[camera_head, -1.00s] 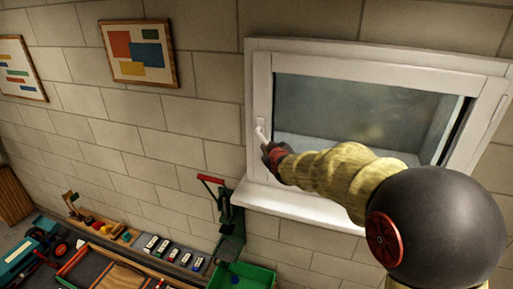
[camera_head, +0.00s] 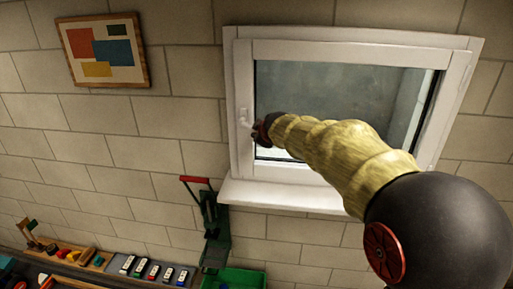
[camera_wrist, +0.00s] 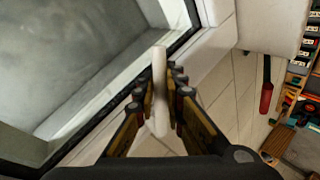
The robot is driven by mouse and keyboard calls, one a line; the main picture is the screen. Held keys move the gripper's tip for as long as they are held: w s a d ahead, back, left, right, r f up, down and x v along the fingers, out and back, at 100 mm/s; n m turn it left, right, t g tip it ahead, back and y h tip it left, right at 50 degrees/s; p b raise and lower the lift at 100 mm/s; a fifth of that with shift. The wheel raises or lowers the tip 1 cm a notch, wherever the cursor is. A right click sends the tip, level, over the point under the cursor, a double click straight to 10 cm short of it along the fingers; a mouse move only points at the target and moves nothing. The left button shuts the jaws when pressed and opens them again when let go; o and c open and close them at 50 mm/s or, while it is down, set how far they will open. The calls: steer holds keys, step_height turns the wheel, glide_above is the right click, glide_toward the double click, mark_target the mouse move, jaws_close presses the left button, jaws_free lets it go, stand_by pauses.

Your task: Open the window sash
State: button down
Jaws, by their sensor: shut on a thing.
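The white-framed window sash (camera_head: 245,80) is in the wall at upper right in the head view, and I cannot tell any gap between it and its frame. Its white handle (camera_head: 243,118) is on the left stile and also shows in the wrist view (camera_wrist: 159,75). My gripper (camera_head: 262,128) is at the handle, at the end of my yellow-sleeved arm. In the wrist view, its two fingers (camera_wrist: 160,95) stand on either side of the handle, shut on it. My fingertips are partly hidden in the head view.
A white sill (camera_head: 280,195) juts out below the window. A green tool with a red lever (camera_head: 212,220) stands below left, beside a green bin (camera_head: 235,278). Small boxes (camera_head: 150,270) line the bench. A picture (camera_head: 103,50) hangs on the left wall.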

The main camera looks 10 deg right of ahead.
steer(key=shift+r+b, duration=0.2)
steer(key=shift+b, duration=0.7)
steer(key=shift+r+n+h, duration=0.35)
steer(key=shift+n+h, duration=0.05)
steer(key=shift+s+d+r+n+g+h, duration=0.1)
steer(key=shift+d+r+n+g+h, duration=0.15)
steer(key=shift+r+n+h, duration=0.3)
steer(key=shift+s+d+r+n+g+h, duration=0.1)
steer(key=shift+r+n+g+h, duration=0.3)
steer(key=shift+r+h, duration=0.25)
steer(key=s+a+n+y, duration=0.1)
steer(key=s+n+y, duration=0.1)
steer(key=s, duration=2.5)
steer(key=shift+s+a+b, duration=0.2)
steer(key=shift+s+b, duration=0.2)
steer(key=shift+n+t, duration=0.25)
